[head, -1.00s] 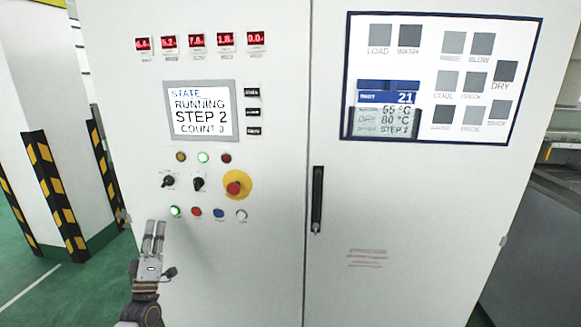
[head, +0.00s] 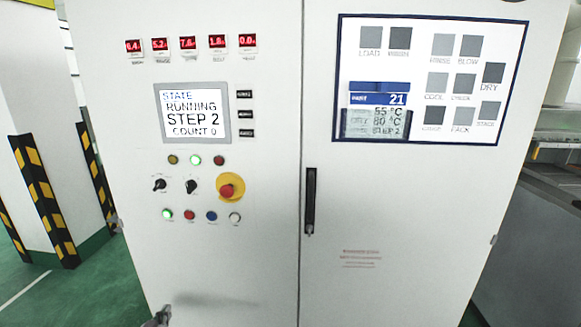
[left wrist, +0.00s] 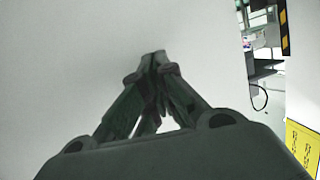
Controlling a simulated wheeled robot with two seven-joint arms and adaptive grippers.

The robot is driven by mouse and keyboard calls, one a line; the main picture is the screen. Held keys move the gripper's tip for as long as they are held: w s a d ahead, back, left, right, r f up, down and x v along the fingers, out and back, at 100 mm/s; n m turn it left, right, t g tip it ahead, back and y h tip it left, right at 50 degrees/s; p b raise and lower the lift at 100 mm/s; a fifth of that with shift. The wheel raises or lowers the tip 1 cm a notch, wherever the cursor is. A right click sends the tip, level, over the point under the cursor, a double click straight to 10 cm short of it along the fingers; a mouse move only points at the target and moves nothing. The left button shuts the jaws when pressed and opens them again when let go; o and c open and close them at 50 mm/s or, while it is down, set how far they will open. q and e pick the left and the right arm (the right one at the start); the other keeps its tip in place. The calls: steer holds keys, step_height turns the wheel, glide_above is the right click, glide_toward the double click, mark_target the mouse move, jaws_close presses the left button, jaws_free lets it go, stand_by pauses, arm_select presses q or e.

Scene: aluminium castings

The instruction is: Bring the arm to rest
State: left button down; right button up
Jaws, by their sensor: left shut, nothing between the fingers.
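My left gripper (left wrist: 153,62) shows in the left wrist view with its fingertips together and nothing between them. The plain pale cabinet face fills most of the background there. In the head view only a small part of my left gripper (head: 162,316) shows at the bottom edge, low in front of the white control cabinet (head: 250,270). It is well below the row of buttons and apart from them. The green button (head: 167,215) at the left of that row is lit. The display (head: 194,113) reads RUNNING, STEP 2, COUNT 0. My right gripper is not in view.
A red emergency stop on a yellow disc (head: 229,187) and a black door handle (head: 310,200) sit on the cabinet. A panel of grey squares (head: 430,80) is at upper right. Striped posts (head: 45,195) stand at left; green floor there is clear.

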arm_select(q)
steer(key=s+d+f+m+g, duration=0.1)
steer(key=s+f+g, duration=0.3)
steer(key=s+f, duration=0.95)
steer(key=s+f+m+g, duration=0.1)
steer(key=s+f+g, duration=0.3)
steer(key=s+f, duration=1)
steer(key=s+d+f+g, duration=0.1)
steer(key=s+d+f, duration=0.3)
steer(key=s, duration=0.5)
steer(key=s+d+f+g, duration=0.2)
steer(key=s+d+f, duration=0.3)
steer(key=s, duration=0.5)
steer(key=s+d+f+g, duration=0.2)
steer(key=s+d+f, duration=0.2)
steer(key=s, duration=0.6)
step_height(320, 180, down, 2)
steer(key=shift+d+f+m+h, duration=0.1)
steer(key=shift+d+m+h, duration=0.1)
steer(key=shift+m+h, duration=0.15)
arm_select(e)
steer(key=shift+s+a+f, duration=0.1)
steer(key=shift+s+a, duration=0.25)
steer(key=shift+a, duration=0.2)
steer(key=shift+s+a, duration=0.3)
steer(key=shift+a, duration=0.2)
arm_select(q)
steer(key=shift+s, duration=0.1)
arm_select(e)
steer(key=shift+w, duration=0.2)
